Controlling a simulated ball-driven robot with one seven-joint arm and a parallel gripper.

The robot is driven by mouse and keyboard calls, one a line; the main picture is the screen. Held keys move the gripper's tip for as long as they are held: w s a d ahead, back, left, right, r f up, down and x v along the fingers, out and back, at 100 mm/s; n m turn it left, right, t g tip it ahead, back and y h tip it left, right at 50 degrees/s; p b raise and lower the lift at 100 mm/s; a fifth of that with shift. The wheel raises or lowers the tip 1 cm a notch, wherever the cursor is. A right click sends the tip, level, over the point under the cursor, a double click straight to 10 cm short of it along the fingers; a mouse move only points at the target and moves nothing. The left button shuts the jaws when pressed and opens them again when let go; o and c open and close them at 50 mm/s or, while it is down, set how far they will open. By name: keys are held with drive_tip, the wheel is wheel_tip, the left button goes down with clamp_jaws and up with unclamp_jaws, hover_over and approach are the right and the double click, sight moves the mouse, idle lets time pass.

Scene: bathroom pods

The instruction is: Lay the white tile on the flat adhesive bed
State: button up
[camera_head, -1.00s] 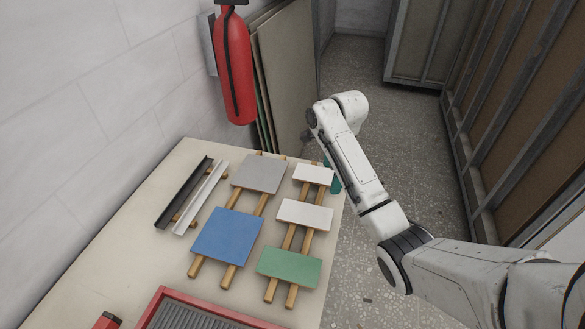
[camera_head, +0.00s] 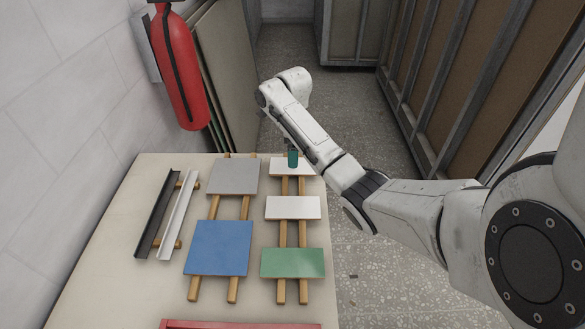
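Two white tiles lie on wooden slats on the table: a near white tile (camera_head: 292,208) in the middle of the right-hand row, and a far white tile (camera_head: 277,166) at its back end. The arm hides part of that area. I cannot make out a flat adhesive bed in this view.
A green tile (camera_head: 292,263), a blue tile (camera_head: 220,248) and a grey tile (camera_head: 233,176) lie on slats. A black trim strip (camera_head: 156,215) and a white one (camera_head: 178,216) lie left. A red-rimmed tray (camera_head: 240,324) is at the front. A fire extinguisher (camera_head: 178,65) hangs on the wall.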

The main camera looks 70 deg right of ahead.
sight(278, 166)
drive_tip(key=shift+d+f+p, duration=0.1)
drive_tip(key=shift+f+p, duration=0.2)
drive_tip(key=shift+f, duration=2.4)
drive_tip(key=shift+c, duration=0.3)
drive_tip(key=c, duration=1)
